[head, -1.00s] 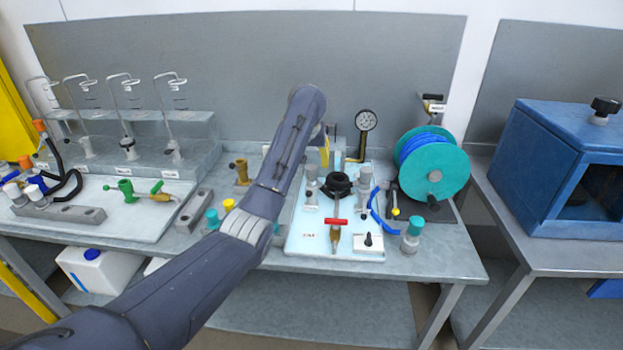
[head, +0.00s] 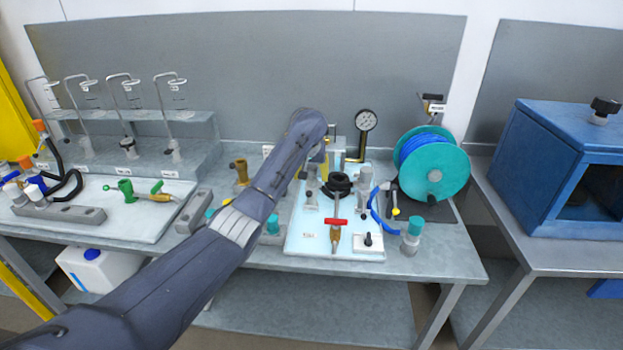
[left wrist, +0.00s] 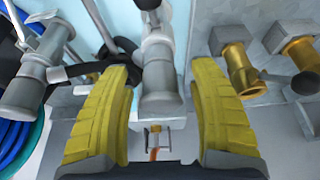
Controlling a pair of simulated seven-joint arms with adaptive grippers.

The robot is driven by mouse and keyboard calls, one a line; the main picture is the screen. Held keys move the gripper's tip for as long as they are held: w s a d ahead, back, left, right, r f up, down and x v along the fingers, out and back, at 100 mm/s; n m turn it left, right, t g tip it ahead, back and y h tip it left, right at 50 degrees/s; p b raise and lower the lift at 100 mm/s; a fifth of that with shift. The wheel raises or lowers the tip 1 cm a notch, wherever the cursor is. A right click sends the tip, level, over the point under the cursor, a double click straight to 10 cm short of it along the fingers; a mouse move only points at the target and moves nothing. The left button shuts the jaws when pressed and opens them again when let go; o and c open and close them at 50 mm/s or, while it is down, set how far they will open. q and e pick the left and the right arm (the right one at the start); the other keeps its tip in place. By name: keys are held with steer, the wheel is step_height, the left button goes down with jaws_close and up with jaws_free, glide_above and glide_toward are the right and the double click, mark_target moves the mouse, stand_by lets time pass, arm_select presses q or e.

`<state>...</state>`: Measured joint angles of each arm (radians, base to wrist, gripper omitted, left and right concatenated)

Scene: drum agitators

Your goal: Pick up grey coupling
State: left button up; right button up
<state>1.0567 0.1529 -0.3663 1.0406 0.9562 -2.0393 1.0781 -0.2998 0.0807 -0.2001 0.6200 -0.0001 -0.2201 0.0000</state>
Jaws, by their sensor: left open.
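A grey coupling (left wrist: 160,75) with a dark lever stands upright between the two yellow fingers of my left gripper (left wrist: 165,78) in the left wrist view. The fingers are spread, with a gap on each side of it. In the head view this grey coupling (head: 312,188) is on the left part of the pale tray, and my left gripper (head: 320,170) is close above it, mostly hidden by my arm. A second grey coupling (left wrist: 38,75) is at the left of the wrist view; it also stands on the tray in the head view (head: 364,180). My right gripper is not in view.
Brass couplings (left wrist: 235,65) stand to the right in the wrist view. The tray (head: 300,240) also holds a black knob part (head: 338,183) and a red-handled valve (head: 336,222). A teal hose reel (head: 452,170) and a gauge (head: 366,120) stand nearby.

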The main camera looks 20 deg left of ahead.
arm_select(q)
steer(key=shift+f, duration=0.1)
jaws_close()
stand_by(0.5)
